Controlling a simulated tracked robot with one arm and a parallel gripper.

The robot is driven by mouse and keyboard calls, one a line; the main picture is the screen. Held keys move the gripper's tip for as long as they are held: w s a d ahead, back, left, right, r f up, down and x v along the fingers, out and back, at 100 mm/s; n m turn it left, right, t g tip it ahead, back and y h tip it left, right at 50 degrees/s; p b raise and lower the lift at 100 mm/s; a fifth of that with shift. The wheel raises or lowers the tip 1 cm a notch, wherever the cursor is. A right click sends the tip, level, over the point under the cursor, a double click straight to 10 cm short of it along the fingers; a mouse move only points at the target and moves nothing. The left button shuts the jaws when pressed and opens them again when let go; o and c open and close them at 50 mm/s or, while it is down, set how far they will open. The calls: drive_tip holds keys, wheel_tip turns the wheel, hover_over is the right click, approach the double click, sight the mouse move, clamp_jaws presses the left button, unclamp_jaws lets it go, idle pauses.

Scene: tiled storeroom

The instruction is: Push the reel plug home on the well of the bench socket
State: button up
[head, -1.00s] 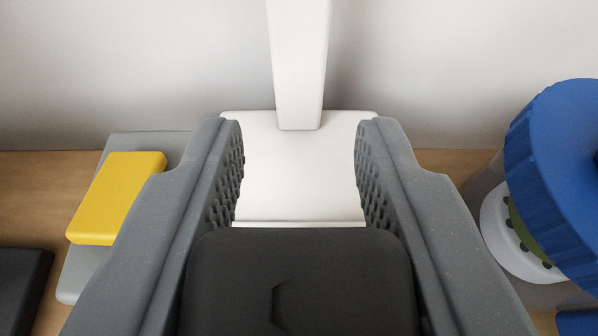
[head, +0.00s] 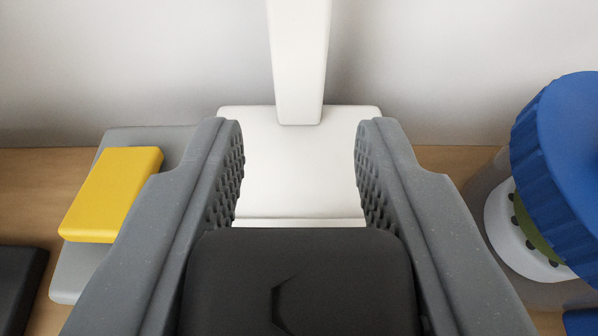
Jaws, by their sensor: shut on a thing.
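My gripper (head: 299,170) fills the middle of the head view. Its two grey fingers with studded pads are shut on a black block, which I take as the reel plug (head: 340,285). The plug sits between the fingers at the bottom of the picture, and its lower part is cut off. A white box, which I take as the bench socket (head: 300,170), lies just beyond the plug, against the wall between the fingertips. The near part of the socket and its well are hidden behind the plug, so I cannot tell whether plug and socket touch.
A white post (head: 298,60) runs up the wall from the socket. At left, a yellow block (head: 110,195) lies on a grey plate (head: 75,275), with a dark object (head: 18,285) nearby. At right stands a jar (head: 505,235) with a blue lid (head: 565,170). Bare wood shows between.

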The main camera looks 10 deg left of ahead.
drive_tip(key=shift+f, duration=0.7)
drive_tip(key=o, duration=1.2)
drive_tip(key=shift+c, duration=0.2)
drive_tip(key=v, duration=1.3)
drive_tip(key=shift+s+r, duration=0.15)
drive_tip(key=shift+s, duration=0.2)
drive_tip(key=shift+d, duration=0.15)
